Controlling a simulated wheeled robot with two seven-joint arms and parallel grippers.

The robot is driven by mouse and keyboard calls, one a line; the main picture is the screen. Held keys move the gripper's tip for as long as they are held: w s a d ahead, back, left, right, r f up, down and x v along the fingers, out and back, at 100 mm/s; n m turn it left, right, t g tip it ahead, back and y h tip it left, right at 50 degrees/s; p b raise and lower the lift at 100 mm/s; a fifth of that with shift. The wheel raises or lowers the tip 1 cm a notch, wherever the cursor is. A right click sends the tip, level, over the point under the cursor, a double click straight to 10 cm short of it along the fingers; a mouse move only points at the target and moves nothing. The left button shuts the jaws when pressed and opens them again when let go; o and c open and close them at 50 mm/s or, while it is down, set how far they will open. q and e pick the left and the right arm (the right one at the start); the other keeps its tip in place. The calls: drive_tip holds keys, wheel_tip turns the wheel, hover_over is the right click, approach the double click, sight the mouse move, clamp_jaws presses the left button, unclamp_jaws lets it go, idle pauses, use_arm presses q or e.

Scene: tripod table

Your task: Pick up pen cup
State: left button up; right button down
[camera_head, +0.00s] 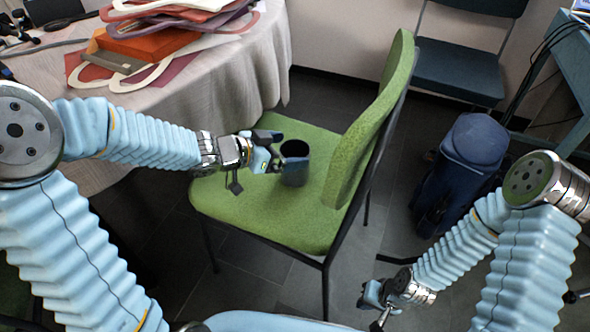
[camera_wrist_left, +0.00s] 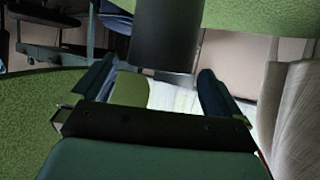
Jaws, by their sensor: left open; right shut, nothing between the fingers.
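The pen cup (camera_head: 295,172) is a dark, round, open-topped cup standing upright on the green seat of a chair (camera_head: 230,200). My left gripper (camera_head: 279,150) is open at the cup's left side in the head view, with its fingers close to the rim and covering part of it. In the left wrist view the dark cup (camera_wrist_left: 165,38) lies straight ahead, in line with the gap between the two open fingers (camera_wrist_left: 158,88). I cannot tell whether the fingers touch it. My right gripper (camera_head: 374,296) is shut and empty, low at the right, away from the chair.
The green chair backrest (camera_head: 375,125) rises just right of the cup. A cloth-covered table (camera_head: 245,75) with a pile of bags (camera_head: 165,40) stands at the upper left. A dark blue bag (camera_head: 470,150) and a dark chair (camera_head: 458,70) stand at the right.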

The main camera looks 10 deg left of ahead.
sight(306, 150)
use_arm(q)
drive_tip(key=b+x, duration=0.2)
drive_tip(key=x, duration=0.3)
drive_tip(key=shift+f, duration=0.2)
drive_tip(key=c, duration=1.4)
